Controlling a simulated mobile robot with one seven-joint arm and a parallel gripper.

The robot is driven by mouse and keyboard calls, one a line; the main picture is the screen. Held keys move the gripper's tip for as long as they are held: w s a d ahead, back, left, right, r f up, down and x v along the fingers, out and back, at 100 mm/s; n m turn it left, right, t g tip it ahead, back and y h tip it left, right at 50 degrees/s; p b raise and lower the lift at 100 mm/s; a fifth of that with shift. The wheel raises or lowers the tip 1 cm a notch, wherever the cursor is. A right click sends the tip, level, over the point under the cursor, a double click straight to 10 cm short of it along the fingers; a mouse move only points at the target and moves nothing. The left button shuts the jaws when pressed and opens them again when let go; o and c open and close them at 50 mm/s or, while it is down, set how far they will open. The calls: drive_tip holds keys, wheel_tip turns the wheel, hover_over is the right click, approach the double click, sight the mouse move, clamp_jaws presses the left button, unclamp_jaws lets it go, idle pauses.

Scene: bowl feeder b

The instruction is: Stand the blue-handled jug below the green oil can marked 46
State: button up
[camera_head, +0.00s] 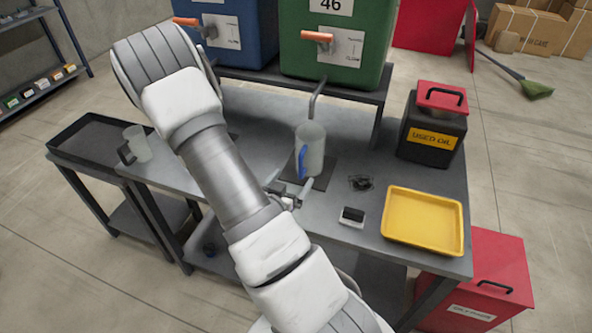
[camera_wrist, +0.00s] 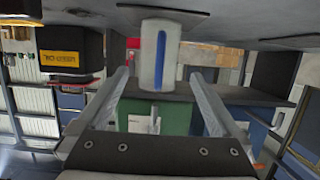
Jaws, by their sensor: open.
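The blue-handled jug (camera_head: 315,148) is pale and translucent and stands upright on a dark square pad (camera_head: 322,180) on the bench. Its blue handle faces my gripper. The green oil can marked 46 (camera_head: 338,50) is on the raised shelf behind, and its bent spout (camera_head: 315,98) comes down at the jug's top. My gripper (camera_head: 290,184) is open and empty, low over the bench, just in front of the jug. In the upside-down wrist view, the jug (camera_wrist: 148,56) shows beyond the gap between my fingertips (camera_wrist: 161,74), apart from both.
A blue can (camera_head: 233,35) stands left of the green one. A dark-handled jug (camera_head: 138,143) is at the bench's left, near a black tray (camera_head: 88,125). On the right are a used-oil container (camera_head: 432,128), a yellow tray (camera_head: 424,220), a small black-and-white block (camera_head: 352,217) and a dark scrap (camera_head: 360,183).

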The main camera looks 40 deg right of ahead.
drive_tip(key=w+a+r+n+t+y, duration=0.1)
drive_tip(key=w+a+r+y, duration=0.15)
drive_tip(key=w+a, duration=0.2)
drive_tip(key=w+a+r+y, duration=0.2)
drive_tip(key=w+a+y, duration=0.15)
drive_tip(key=a, duration=0.25)
drive_tip(key=a+r+n+y, duration=0.4)
drive_tip(key=a+r+y, duration=0.1)
drive_tip(key=a+r, duration=0.35)
drive_tip(key=s+a+r+n+g+y, duration=0.1)
drive_tip(key=s+a+r+n, duration=0.1)
drive_tip(key=s+r, duration=0.4)
drive_tip(key=s+a+r+n+g+y, duration=0.1)
drive_tip(key=s+a+r+n, duration=0.2)
drive_tip(key=s, duration=1)
wheel_tip(320, 180, up, 3)
drive_tip(key=n, duration=0.2)
drive_tip(key=shift+a+n, duration=0.25)
drive_tip(key=shift+n, duration=0.05)
drive_tip(key=shift+r, duration=0.1)
